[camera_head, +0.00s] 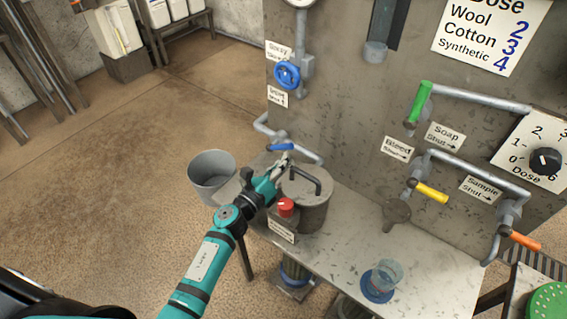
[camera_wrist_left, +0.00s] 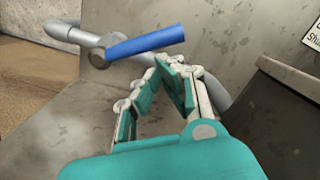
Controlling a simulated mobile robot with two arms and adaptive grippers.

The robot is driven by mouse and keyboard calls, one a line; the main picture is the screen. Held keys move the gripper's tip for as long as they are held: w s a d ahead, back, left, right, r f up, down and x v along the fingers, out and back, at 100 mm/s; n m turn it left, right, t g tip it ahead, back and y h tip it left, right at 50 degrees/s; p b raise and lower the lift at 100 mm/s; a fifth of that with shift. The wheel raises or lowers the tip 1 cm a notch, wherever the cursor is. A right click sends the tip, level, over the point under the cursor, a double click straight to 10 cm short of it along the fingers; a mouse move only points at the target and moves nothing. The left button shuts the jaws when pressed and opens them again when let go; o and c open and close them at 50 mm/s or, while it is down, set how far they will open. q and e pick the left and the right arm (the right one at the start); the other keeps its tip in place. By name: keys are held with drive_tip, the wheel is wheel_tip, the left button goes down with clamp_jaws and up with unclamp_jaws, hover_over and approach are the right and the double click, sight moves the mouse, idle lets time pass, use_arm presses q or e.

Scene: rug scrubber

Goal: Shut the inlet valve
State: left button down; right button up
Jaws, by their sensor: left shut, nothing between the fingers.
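A blue lever handle (camera_head: 281,147) sits on a grey pipe low on the wall panel, behind the lidded pot. In the left wrist view the blue lever (camera_wrist_left: 148,41) lies nearly level, tilted up to the right, across the pipe. A blue round handwheel (camera_head: 287,74) is higher on the panel, with small labels above and below it; I cannot read surely which one names the inlet. My left gripper (camera_head: 284,161) is shut and empty, just below the blue lever. In the wrist view its fingers (camera_wrist_left: 155,85) appear below the lever, with contact unclear. My right gripper is not in view.
A grey pot with a handled lid (camera_head: 313,210) and a red knob (camera_head: 286,206) stand close to my left gripper. A grey bucket (camera_head: 212,178) is to the left. Green (camera_head: 419,103), yellow (camera_head: 431,192) and orange (camera_head: 525,241) levers are to the right. A glass (camera_head: 387,273) stands on the bench.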

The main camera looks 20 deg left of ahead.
sight(278, 147)
use_arm(q)
drive_tip(key=shift+r+n+p, duration=0.6)
drive_tip(key=shift+n+p, duration=0.1)
drive_tip(key=shift+n, duration=0.1)
drive_tip(key=r+n+p, duration=0.1)
drive_tip(key=n+p, duration=0.1)
drive_tip(key=a+r+n+p, duration=0.1)
drive_tip(key=n+p, duration=0.1)
drive_tip(key=a+r+n+p, duration=0.1)
drive_tip(key=r+n+p, duration=0.1)
drive_tip(key=n, duration=0.1)
drive_tip(key=shift+w, duration=0.35)
drive_tip(key=shift+w+a+r+n+p, duration=0.1)
drive_tip(key=shift+a+n+p, duration=0.25)
drive_tip(key=shift+n, duration=0.35)
drive_tip(key=shift+w+a+r+n+p, duration=0.1)
drive_tip(key=shift+a+n+p, duration=0.15)
drive_tip(key=shift+n, duration=0.45)
